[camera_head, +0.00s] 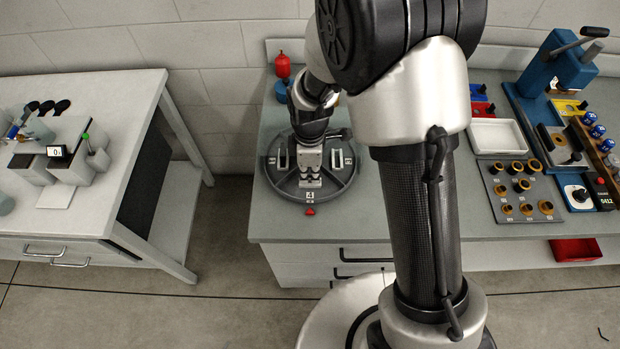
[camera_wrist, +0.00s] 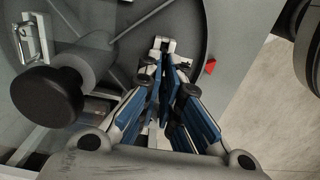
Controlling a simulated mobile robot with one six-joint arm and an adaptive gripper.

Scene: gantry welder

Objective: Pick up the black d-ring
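My gripper (camera_head: 310,165) points down over the front part of a round dark grey turntable (camera_head: 279,184), close to its label "4". In the wrist view my gripper (camera_wrist: 168,82) has blue-padded fingers that converge at the tips, with only a narrow gap visible. A pale metal fixture (camera_wrist: 156,50) on the turntable stands just beyond the fingertips. I cannot clearly make out a black d-ring; the spot between the fingertips is mostly hidden. Whether the fingers touch or hold anything cannot be told.
A black knob (camera_wrist: 47,96) on a grey post stands left of my fingers in the wrist view. A red triangular marker (camera_head: 310,211) lies before the turntable. A white tray (camera_head: 498,137), a ring holder plate (camera_head: 489,198) and a blue press (camera_head: 545,75) stand right. A separate bench (camera_head: 110,130) stands left.

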